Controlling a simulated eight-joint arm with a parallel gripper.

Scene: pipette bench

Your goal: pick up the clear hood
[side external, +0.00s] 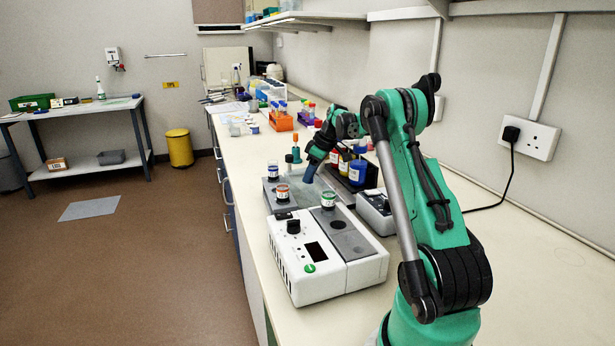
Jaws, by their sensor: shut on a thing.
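My gripper (309,177) reaches down over the grey equipment on the bench, its tip blue. A see-through, greyish panel (291,186) lies around and below the tip; it looks like the clear hood, though its edges are faint. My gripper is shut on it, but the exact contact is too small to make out. I cannot tell whether the hood is touching the equipment below it.
A white instrument (315,277) with a knob and dark display stands in front, with small labelled jars (328,199) (282,192) on and near it. Blue bottles (357,173) stand behind right. An orange rack (281,123) is farther back. Bare bench lies at right.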

